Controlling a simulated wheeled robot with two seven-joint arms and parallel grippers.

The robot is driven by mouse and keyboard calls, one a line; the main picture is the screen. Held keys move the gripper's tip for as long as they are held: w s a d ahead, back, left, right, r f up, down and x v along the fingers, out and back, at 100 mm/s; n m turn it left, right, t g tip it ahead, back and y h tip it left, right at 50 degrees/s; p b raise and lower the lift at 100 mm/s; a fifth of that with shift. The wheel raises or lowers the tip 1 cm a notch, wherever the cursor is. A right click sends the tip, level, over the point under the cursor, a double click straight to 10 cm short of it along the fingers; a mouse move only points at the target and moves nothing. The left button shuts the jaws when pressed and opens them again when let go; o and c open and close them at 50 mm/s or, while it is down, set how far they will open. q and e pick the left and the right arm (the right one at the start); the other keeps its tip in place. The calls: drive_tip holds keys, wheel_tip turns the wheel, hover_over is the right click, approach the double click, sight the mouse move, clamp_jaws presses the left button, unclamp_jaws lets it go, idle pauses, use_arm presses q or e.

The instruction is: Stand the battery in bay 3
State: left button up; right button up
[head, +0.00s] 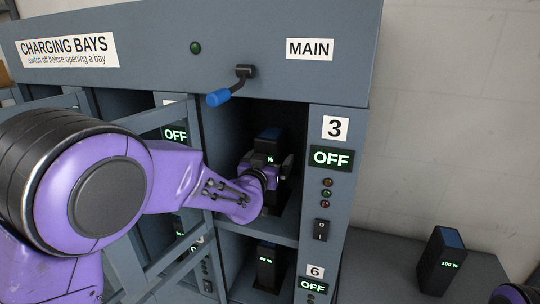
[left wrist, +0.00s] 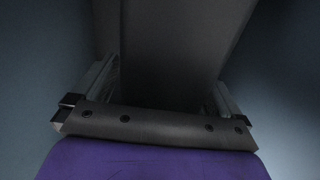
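A dark battery (head: 269,135) stands in bay 3, with part of a lit percent readout showing; my gripper hides its lower part. My left gripper (head: 266,167) reaches into bay 3, its fingers on either side of this battery. In the left wrist view the battery (left wrist: 175,45) fills most of the space between the spread fingers and looks slanted; contact is hard to see. Another battery, reading 100 % (head: 441,262), stands upright on the grey surface at the right. My right gripper is not clearly seen; only a bit of purple arm shows at the bottom right corner.
Bay 3's display (head: 331,158) reads OFF, with a rocker switch (head: 321,230) below. A blue-handled lever (head: 231,87) hangs by the MAIN label above the opening. Bay 6 (head: 285,240) below holds another battery. Barred doors (head: 150,118) stand at the left, near my left arm.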

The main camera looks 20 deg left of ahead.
use_arm(q)
drive_tip(key=shift+s+d+r, duration=0.15)
drive_tip(key=shift+s+r, duration=0.35)
drive_tip(key=shift+s, duration=0.25)
drive_tip(key=shift+f, duration=0.25)
drive_tip(key=s, duration=1.1)
drive_tip(key=shift+a, duration=0.25)
use_arm(e)
drive_tip(key=shift+s+r, duration=0.35)
drive_tip(key=shift+r, duration=0.05)
